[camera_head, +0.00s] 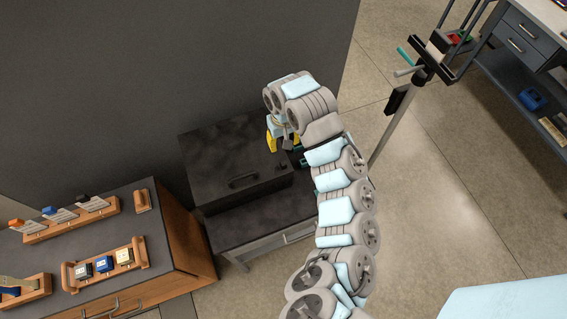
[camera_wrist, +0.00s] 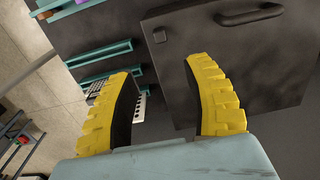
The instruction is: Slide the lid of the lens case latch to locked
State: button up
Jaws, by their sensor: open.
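A dark box-like case (camera_head: 225,160) with a flat front and a bar handle (camera_head: 243,181) stands on a low dark bench. In the wrist view the same dark panel (camera_wrist: 250,70) fills the right, with its handle (camera_wrist: 248,15) at the top. A small dark square piece (camera_wrist: 159,36) sits near the panel's corner; I cannot tell whether it is the latch or how it is set. My gripper (camera_wrist: 163,70) is open, its yellow fingers apart with nothing held between them. In the head view my gripper (camera_head: 271,140) is at the case's right side, partly hidden by my arm.
Teal bars (camera_wrist: 97,50) lie left of the panel, close to my fingers. A wooden cabinet (camera_head: 185,235) with racks of small items stands at lower left. A clamp stand (camera_head: 398,125) is to the right, and a grey workbench (camera_head: 520,55) is at upper right. Open floor lies between.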

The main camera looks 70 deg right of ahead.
jog(key=b, duration=0.3)
send_over(283, 163)
notch_tip(283, 163, down, 9)
jog(key=shift+s+r, duration=0.1)
jog(key=shift+r, duration=0.05)
jog(key=shift+f+p, duration=0.8)
jog(key=shift+f, duration=1.95)
grip_shut()
